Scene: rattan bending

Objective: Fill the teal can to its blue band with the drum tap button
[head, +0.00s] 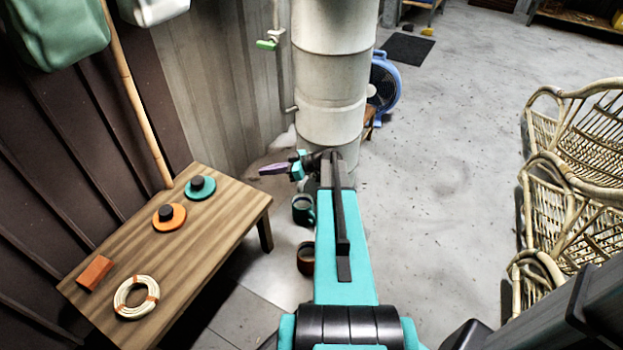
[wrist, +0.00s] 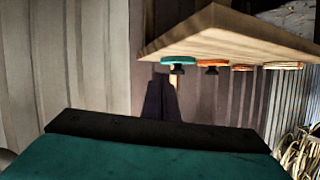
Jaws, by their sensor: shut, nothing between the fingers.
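The teal can (head: 303,208) stands upright on the floor in the head view, just left of my arm. Its inside looks dark; no blue band can be made out. The pale ribbed drum (head: 330,75) rises behind it. No tap button can be made out clearly. My gripper (head: 266,170) is shut and empty, pointing left, above and behind the teal can and right of the wooden table. The wrist view looks upside down; the gripper's dark fingers (wrist: 162,98) show there close together, with no can in sight.
A brown can (head: 306,258) stands nearer, beside my arm. The wooden table (head: 225,215) holds a teal disc (head: 200,188) and an orange disc (head: 169,217) with black knobs, an orange block (head: 95,272) and a coil (head: 136,297). Rattan chairs (head: 575,215) stand right; floor between is clear.

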